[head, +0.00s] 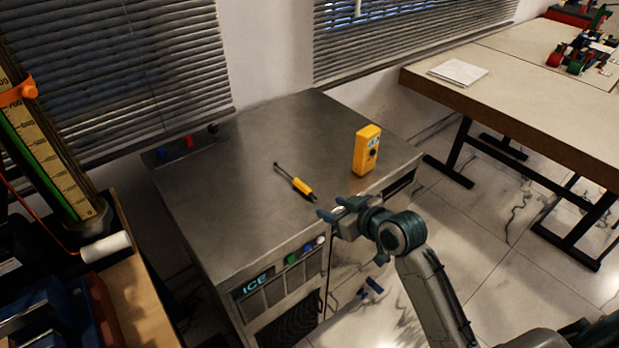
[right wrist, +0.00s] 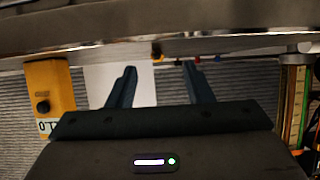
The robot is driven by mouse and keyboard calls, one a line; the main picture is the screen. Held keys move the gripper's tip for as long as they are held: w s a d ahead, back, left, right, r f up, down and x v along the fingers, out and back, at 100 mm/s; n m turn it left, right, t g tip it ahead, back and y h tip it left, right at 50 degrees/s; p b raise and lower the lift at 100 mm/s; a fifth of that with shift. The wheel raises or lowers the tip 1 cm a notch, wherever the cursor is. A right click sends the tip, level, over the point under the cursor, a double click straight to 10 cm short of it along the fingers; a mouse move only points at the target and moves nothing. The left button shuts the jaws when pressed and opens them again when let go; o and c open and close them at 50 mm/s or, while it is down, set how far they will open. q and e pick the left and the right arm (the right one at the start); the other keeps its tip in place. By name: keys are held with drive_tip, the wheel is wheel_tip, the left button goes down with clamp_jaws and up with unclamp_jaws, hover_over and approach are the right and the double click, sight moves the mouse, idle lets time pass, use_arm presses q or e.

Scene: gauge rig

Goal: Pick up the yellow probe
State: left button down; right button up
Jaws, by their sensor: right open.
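The yellow probe (head: 302,187) lies on the metal top of the ice machine (head: 235,185), its thin dark shaft pointing to the back left and its handle towards the front edge. My right gripper (head: 331,207) is open and empty at the machine's front right edge, just right of the handle's end and apart from it. In the right wrist view, which looks upside down, the open fingers (right wrist: 160,78) have a small yellow and black end, probably the probe (right wrist: 157,51), between and beyond them. My left gripper is not in view.
A yellow meter box (head: 366,150) stands upright on the machine top, right of the probe; it shows in the right wrist view (right wrist: 48,88). Small coloured knobs (head: 189,142) sit at the back left edge. A wooden table (head: 530,110) stands at right.

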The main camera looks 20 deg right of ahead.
sight(306, 187)
drive_tip(key=shift+t, duration=0.3)
drive_tip(key=w, duration=0.2)
drive_tip(key=w+a, duration=0.1)
drive_tip(key=w, duration=0.1)
drive_tip(key=w+a, duration=0.1)
drive_tip(key=w, duration=0.1)
drive_tip(key=shift+w+f+p, duration=0.15)
drive_tip(key=shift+f+p, duration=0.05)
drive_tip(key=shift+p, duration=0.15)
drive_tip(key=shift+p+x, duration=0.7)
drive_tip(key=shift+x, duration=1.95)
drive_tip(key=shift+d+r, duration=0.1)
drive_tip(key=shift+r, duration=0.1)
clamp_jaws()
